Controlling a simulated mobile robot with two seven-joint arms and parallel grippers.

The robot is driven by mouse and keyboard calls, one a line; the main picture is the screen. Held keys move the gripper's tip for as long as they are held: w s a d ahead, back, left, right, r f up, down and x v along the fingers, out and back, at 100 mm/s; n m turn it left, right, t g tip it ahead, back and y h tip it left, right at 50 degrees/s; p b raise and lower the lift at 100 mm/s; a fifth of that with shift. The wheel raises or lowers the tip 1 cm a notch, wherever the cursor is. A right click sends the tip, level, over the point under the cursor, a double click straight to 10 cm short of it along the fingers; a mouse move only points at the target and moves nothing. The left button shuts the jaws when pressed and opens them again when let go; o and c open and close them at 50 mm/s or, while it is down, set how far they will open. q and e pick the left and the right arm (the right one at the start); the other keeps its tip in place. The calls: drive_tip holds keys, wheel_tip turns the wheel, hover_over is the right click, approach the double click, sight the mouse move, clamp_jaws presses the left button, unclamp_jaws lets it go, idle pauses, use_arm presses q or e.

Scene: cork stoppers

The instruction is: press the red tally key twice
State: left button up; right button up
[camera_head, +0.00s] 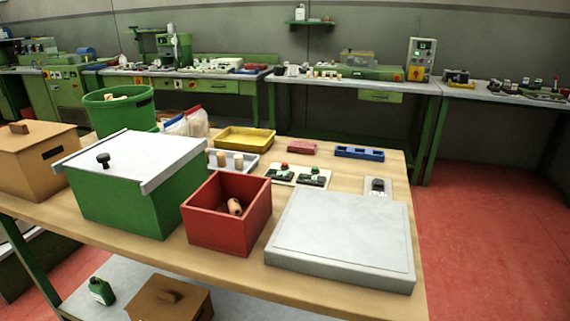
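Two small dark devices stand side by side on a pale plate near the middle of the wooden table. The left device (281,173) has a red key (285,164) on top. The right device (312,180) has a green key (315,169) on top. Both keys face up and nothing covers them. Any readings on the devices are too small to make out. Neither of my grippers shows in the head view.
A red open box (215,227) holding a cork and a grey slab (345,235) stand in front of the devices. A green lidded box (140,200) is left. A tray with corks (240,168), a yellow tray (245,146) and a blue rack (359,153) surround them.

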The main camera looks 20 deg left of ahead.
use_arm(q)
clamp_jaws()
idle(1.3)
